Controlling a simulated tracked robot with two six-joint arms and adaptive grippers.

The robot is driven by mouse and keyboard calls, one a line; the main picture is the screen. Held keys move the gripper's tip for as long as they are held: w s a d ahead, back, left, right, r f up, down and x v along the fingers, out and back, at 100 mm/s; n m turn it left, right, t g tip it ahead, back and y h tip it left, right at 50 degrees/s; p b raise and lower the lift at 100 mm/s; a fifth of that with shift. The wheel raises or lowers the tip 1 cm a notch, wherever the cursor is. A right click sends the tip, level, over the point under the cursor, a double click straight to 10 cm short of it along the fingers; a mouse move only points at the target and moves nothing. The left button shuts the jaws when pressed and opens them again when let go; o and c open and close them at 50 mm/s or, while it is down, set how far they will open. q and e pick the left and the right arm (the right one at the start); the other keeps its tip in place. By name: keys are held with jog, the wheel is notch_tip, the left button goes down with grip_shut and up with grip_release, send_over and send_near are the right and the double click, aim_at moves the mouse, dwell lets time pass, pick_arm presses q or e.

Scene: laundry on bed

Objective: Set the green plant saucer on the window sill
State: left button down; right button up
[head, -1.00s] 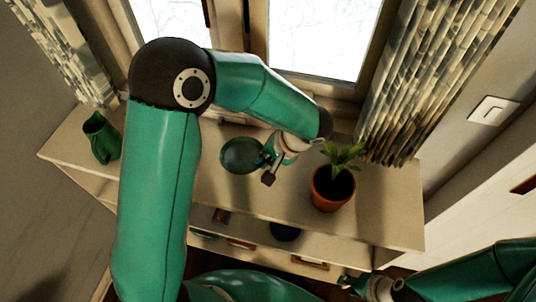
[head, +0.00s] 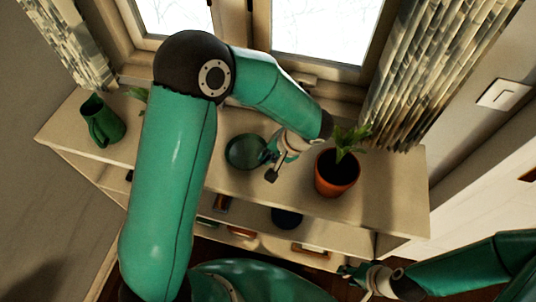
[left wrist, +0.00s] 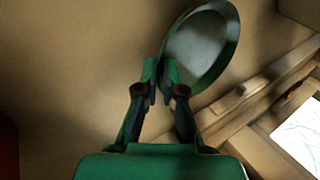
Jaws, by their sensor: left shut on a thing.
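The green plant saucer (head: 243,152) is a round shallow dish over the pale sill board (head: 393,190) below the window. My left gripper (head: 270,157) is shut on its rim from the right side. The left wrist view shows the saucer (left wrist: 203,45) beyond the closed fingertips (left wrist: 160,72), with its dish face partly visible. I cannot tell whether the saucer touches the board. My right gripper (head: 352,272) is low at the right, away from the sill; its jaws are too small to read.
A potted plant in a terracotta pot (head: 336,175) stands just right of my left gripper. A green jug (head: 102,120) stands at the left end. Green leaves (head: 138,94) show partly behind my left arm. Shelves with a dark bowl (head: 287,217) lie below the board.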

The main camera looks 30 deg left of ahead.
pick_arm(q)
jog(key=shift+f+b, duration=0.5)
jog(key=shift+b, duration=0.15)
jog(key=c, duration=1.2)
grip_release()
